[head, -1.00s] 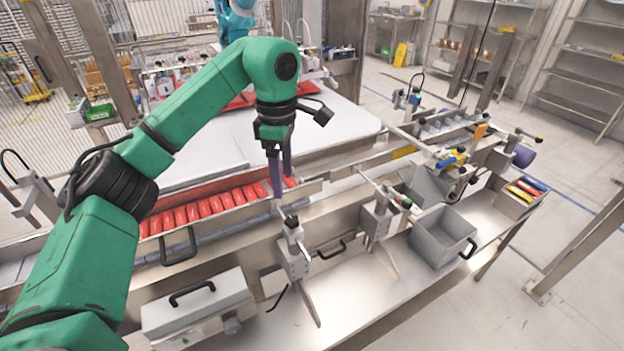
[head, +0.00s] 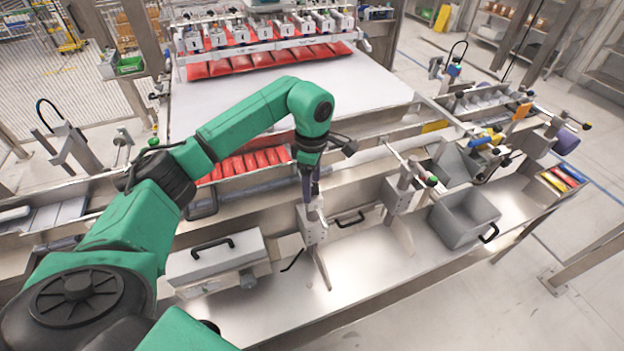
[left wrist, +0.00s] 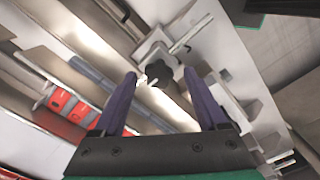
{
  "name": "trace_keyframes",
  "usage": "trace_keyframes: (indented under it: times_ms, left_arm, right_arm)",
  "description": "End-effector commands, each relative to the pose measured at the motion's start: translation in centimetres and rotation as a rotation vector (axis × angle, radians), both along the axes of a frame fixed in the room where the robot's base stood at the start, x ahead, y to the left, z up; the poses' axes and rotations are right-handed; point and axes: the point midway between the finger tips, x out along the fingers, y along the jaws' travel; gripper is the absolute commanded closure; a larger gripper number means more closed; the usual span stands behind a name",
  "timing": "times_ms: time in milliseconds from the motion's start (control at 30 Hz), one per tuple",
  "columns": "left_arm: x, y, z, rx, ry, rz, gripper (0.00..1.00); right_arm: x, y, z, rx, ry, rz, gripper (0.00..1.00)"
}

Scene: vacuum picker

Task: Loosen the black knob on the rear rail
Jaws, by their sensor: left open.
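The black knob (left wrist: 158,72) sits on a pale metal bracket in the left wrist view, between my left fingertips. A thin rod sticks out beside it. In the head view the bracket (head: 313,232) stands on the front rail, and its knob is hidden behind my gripper. My left gripper (head: 311,196) points down over the bracket top. Its purple fingers (left wrist: 160,76) are apart, one on each side of the knob; I cannot tell whether they touch it. My right gripper is not in view.
A second bracket (head: 398,194) with a red-tipped and green-tipped lever stands to the right. A grey bin (head: 464,217) is further right. A metal box with a black handle (head: 214,260) is left of the bracket. Red packs (head: 245,163) lie in the channel behind.

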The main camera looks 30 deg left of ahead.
Motion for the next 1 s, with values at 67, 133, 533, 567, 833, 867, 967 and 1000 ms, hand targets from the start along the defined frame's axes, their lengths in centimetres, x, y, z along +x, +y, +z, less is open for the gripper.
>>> trace_keyframes:
  times_ms: [67, 133, 533, 567, 833, 867, 967, 1000]
  left_arm:
    - [0.0, 0.0, 0.0, 0.000, 0.000, 0.000, 0.25]
    - [0.0, 0.0, 0.0, 0.000, 0.000, 0.001, 0.29]
    - [0.0, 0.0, 0.0, 0.001, 0.000, 0.008, 1.00]
    - [0.0, 0.0, 0.0, 0.001, 0.000, 0.012, 1.00]
    - [0.1, 0.1, -0.1, 0.001, -0.002, 0.105, 1.00]
    - [0.1, 0.1, -0.1, 0.001, -0.002, 0.123, 1.00]
    - [0.1, 0.1, -0.1, 0.001, -0.002, 0.193, 1.00]
    - [0.0, 0.1, -0.1, 0.001, -0.001, 0.225, 1.00]
  right_arm:
    - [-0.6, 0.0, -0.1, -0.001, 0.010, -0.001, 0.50]
    - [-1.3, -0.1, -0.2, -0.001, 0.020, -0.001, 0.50]
    - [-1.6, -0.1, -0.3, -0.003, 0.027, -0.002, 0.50]
    - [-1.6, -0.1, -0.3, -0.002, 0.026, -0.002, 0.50]
    - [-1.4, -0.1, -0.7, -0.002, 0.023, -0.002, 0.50]
    - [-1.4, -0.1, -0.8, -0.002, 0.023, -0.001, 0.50]
    - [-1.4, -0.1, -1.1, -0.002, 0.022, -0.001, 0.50]
    - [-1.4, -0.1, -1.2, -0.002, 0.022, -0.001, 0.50]
